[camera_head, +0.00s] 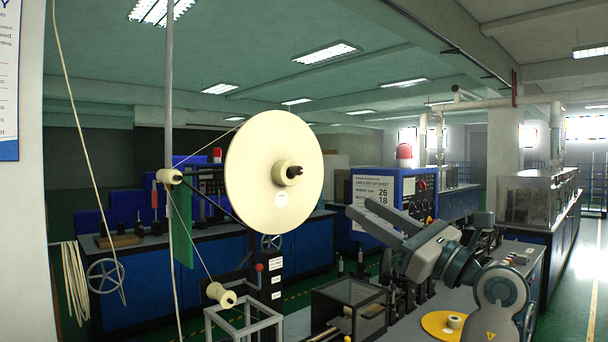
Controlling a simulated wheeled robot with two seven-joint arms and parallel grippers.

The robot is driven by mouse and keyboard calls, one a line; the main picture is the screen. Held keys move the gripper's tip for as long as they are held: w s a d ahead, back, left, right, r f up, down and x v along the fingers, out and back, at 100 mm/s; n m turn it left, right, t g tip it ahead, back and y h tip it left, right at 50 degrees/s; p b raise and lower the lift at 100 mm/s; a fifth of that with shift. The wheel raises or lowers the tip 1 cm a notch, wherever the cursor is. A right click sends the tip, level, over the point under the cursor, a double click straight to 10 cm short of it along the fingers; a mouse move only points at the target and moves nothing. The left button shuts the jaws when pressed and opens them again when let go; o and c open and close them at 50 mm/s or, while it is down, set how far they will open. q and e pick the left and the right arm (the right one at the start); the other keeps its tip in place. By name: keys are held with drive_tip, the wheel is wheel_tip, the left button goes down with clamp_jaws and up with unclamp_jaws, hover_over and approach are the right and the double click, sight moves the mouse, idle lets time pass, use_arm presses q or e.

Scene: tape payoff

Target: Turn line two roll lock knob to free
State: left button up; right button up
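A large cream tape roll (255,180) hangs upright on a dark stand left of centre. A small dark knob (294,172) sticks out of the pale hub at its middle; its turn position is too small to tell.
A pale strand runs from a guide roller (170,176) to a lower roller (221,295). A red-ball lever (259,267) is below the roll. A dark clear-sided box (349,308) and a yellow disc (442,325) are on the bench. A blue cabinet (385,200) stands behind.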

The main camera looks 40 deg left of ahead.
sight(301, 171)
use_arm(q)
drive_tip(key=p+x, duration=0.7)
drive_tip(key=x, duration=0.9)
drive_tip(key=shift+p+x, duration=0.3)
drive_tip(key=shift+x, duration=0.5)
drive_tip(key=shift+c, duration=0.7)
clamp_jaws()
